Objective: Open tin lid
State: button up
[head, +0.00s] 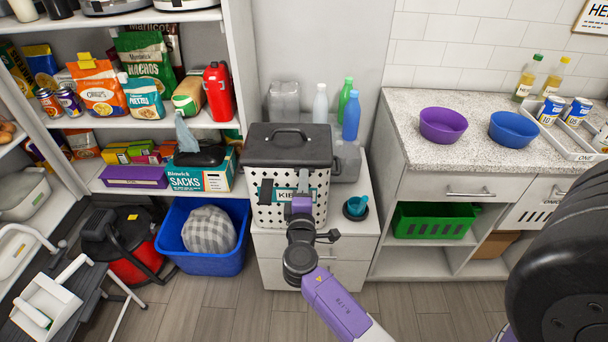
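The tin (262,215) is white with black dots and a partly hidden label that starts "KIB". It stands upright on a low white cabinet. Its dark grey lid (265,150) has a raised handle on top and sits level over the tin. My gripper (299,190) is at the front of the tin, below the lid's front edge and over the label. My purple wrist and arm hide part of the tin's lower right front. The fingers are too small and overlapped to show whether they are open, or whether they touch the tin.
Clear containers and several bottles (350,115) stand behind the tin. A counter (400,155) with purple (443,126) and blue (513,131) bowls lies further right. Stocked shelves are left, with a blue bin (215,263) below.

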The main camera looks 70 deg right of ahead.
jog(key=shift+x, duration=1.4)
grip_shut()
dwell(0.4)
